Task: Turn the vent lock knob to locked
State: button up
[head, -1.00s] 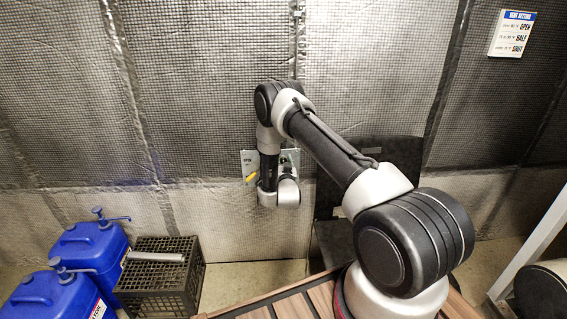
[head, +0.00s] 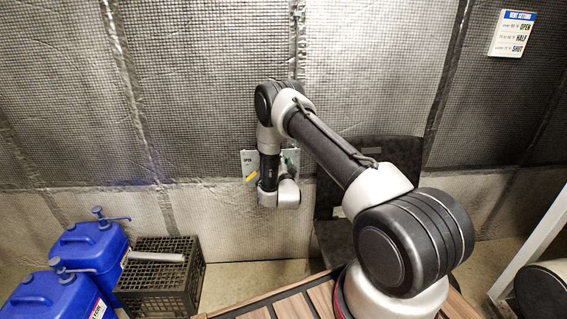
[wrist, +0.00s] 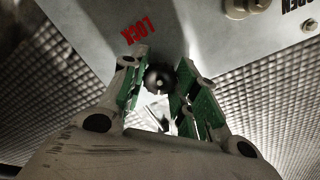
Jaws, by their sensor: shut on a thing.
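The vent lock knob (wrist: 159,76) is a small dark round knob on a grey metal plate, in the middle of the wrist view. Red LOCK lettering (wrist: 138,31) shows upside down beside it on the plate. My gripper (wrist: 160,84) has its green-padded fingers on both sides of the knob and is shut on it. Which way the knob is turned I cannot tell. In the head view the plate (head: 247,157) shows beside my wrist with a yellow handle (head: 252,176); the knob is hidden there behind my arm.
A round metal fitting (wrist: 238,8) sits on the plate near the top of the wrist view. Blue jugs (head: 92,245) and a black crate (head: 160,277) stand at lower left. A sign (head: 511,33) hangs at upper right. Quilted wall surrounds the plate.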

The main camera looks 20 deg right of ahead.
jog(key=m, duration=1.1)
jog(key=shift+f+m, duration=0.1)
jog(key=shift+m, duration=0.2)
dwell(0.4)
jog(key=o, duration=1)
jog(key=shift+o, duration=0.2)
jog(key=shift+s, duration=0.1)
jog(key=v, duration=1.2)
